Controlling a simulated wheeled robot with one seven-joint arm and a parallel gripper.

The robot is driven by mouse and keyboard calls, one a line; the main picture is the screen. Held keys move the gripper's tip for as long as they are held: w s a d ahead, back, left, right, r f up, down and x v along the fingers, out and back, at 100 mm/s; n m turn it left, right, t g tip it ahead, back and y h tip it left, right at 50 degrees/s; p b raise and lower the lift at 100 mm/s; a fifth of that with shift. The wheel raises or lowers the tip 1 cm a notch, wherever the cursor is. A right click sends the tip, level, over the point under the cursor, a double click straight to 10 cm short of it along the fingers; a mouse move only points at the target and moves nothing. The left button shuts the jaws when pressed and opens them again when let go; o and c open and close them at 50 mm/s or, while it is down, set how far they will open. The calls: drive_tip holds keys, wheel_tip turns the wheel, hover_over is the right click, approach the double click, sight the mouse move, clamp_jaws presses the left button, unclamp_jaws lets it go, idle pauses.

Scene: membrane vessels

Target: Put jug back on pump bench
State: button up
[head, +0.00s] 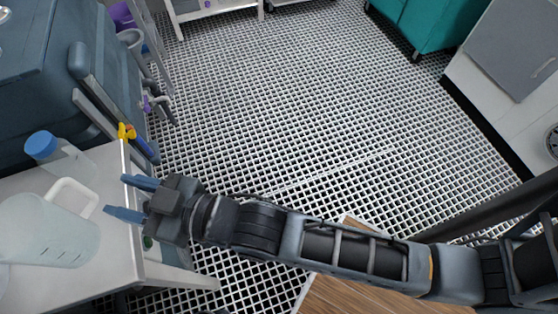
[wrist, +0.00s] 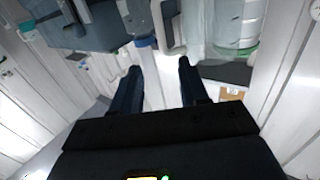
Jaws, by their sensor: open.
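A clear jug (head: 50,238) with a pale handle (head: 76,188) stands on a white bench (head: 118,262) at the left of the head view. In the wrist view the jug (wrist: 194,28) is beyond my fingertips, at the top. My gripper (head: 122,198) is open and empty at the bench's right edge. Its blue fingers point left towards the jug handle and are apart from it. The wrist view shows the gap between the fingers (wrist: 158,68) empty. I cannot tell whether this white bench is the pump bench.
A blue-capped clear bottle (head: 62,158) stands behind the jug. A large dark blue-grey machine (head: 45,75) is beyond the bench, with a yellow fitting (head: 126,131). A teal cabinet (head: 428,25) is at the far right. The grid floor (head: 290,110) is clear in the middle.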

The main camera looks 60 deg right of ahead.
drive_tip(key=s+d+f+m+g+h, duration=0.1)
drive_tip(key=s+d+h, duration=0.1)
drive_tip(key=s+d, duration=0.4)
drive_tip(key=s+d+f+m+h, duration=0.1)
drive_tip(key=s+d, duration=0.3)
drive_tip(key=s, duration=0.5)
drive_tip(key=s+d+r+h, duration=0.1)
drive_tip(key=s+d, duration=0.1)
drive_tip(key=s, duration=0.2)
drive_tip(key=s+d+r+m+g, duration=0.1)
drive_tip(key=s+d+r, duration=0.1)
drive_tip(key=s, duration=0.3)
drive_tip(key=s+d+r+h, duration=0.1)
drive_tip(key=s+d+r, duration=0.1)
drive_tip(key=s, duration=0.3)
drive_tip(key=shift+s+d+r+h, duration=0.15)
drive_tip(key=shift+d+r+h, duration=0.15)
drive_tip(key=shift+d, duration=0.15)
